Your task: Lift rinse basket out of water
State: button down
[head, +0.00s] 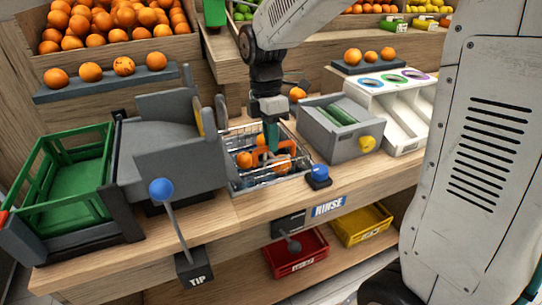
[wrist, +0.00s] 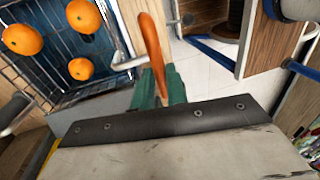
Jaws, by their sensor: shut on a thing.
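The wire rinse basket (head: 244,139) sits at the counter's sunken basin, with oranges in it. In the wrist view the basket (wrist: 30,80) shows at the left, with several oranges and dark blue beneath the wires. My gripper (head: 272,147) points down over the basket. Its green fingers (wrist: 159,88) are shut on the orange handle (wrist: 153,45), which also shows in the head view (head: 260,153). Whether the basket's bottom is clear of the water cannot be told.
A grey tipping machine (head: 175,150) with a green crate (head: 75,195) stands close on the left. A grey box with a yellow knob (head: 366,144) stands on the right. A blue button (head: 319,172) and the RINSE label (head: 328,207) are in front. A blue-knobbed lever (head: 161,190) rises at front left.

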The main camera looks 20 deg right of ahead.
jog(key=shift+w+r, duration=0.15)
jog(key=shift+r, duration=0.25)
jog(key=c, duration=1.4)
grip_release()
notch_tip(320, 180, up, 8)
jog(key=w, duration=0.1)
jog(key=shift+w+f, duration=0.15)
jog(key=shift+f, duration=0.05)
